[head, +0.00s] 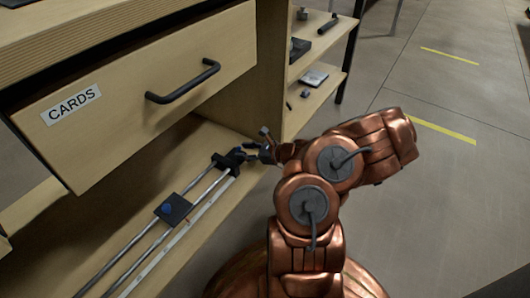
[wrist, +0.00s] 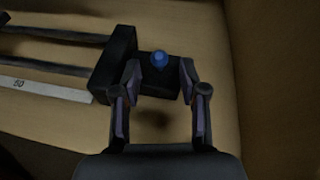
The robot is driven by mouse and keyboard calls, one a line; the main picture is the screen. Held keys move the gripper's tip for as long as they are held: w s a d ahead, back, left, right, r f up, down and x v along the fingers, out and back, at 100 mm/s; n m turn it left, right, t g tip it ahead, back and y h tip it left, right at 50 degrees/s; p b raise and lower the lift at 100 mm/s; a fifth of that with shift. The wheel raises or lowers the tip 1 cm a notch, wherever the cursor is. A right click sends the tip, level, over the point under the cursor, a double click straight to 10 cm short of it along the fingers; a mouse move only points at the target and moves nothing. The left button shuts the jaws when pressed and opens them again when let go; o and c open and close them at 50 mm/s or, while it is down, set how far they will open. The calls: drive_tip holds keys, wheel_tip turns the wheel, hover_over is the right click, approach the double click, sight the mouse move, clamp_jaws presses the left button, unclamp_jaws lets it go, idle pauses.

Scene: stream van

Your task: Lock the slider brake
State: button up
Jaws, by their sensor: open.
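The slider is a pair of metal rails (head: 134,250) on the wooden shelf under the drawer. A dark carriage (head: 172,209) with a blue top piece sits partway along them. In the wrist view, a dark block (wrist: 118,62) stands at the rail ends, with a blue knob (wrist: 159,59) on a dark part at its right. I cannot tell which blue piece is the brake. My gripper (wrist: 160,72) is open, its fingers either side of the dark part just below the blue knob; contact is unclear. In the head view, my gripper (head: 249,151) is at the rails' far end, partly hiding that block.
A white scale strip (wrist: 45,88) marked 50 lies beside the rails. The CARDS drawer (head: 150,95) with a black handle (head: 184,84) is above the shelf. A wooden upright (head: 270,70) stands close behind my gripper. Small objects lie on side shelves (head: 318,78).

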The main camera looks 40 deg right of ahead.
drive_tip(key=v, duration=1)
drive_tip(key=shift+r, duration=0.1)
drive_tip(key=shift+a, duration=0.1)
idle(0.5)
